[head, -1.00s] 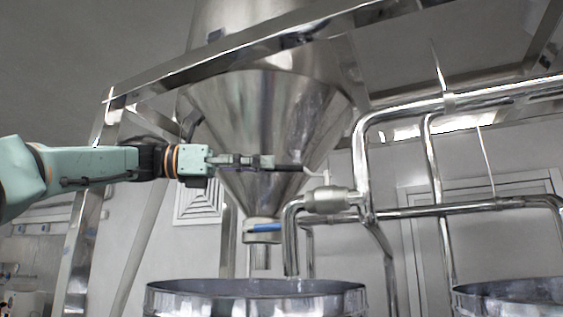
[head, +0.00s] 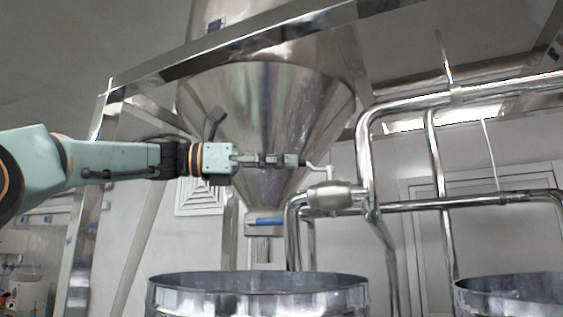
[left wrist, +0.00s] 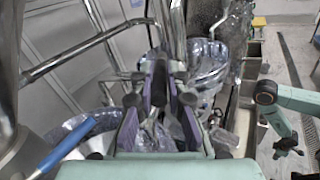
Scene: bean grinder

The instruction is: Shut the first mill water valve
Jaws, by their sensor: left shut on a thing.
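The first mill water valve (head: 337,196) is a rounded metal body on the pipe above the left mill drum. Its thin handle stem (head: 327,171) rises from the body and bends left toward my left gripper (head: 299,160). The left gripper is shut on the valve handle, and its fingers hide most of the grip. In the left wrist view, the purple-padded fingers (left wrist: 156,105) stand on both sides of the handle, whose outline is hard to make out. My right gripper (left wrist: 288,148) is small and dark at the right of that view; its jaws are unclear.
A steel hopper (head: 265,110) hangs close behind the left gripper, with a blue-handled outlet valve (head: 265,221) below. An open mill drum (head: 259,302) stands underneath, and another drum (head: 515,287) at right. Pipes (head: 370,140) rise just right of the water valve.

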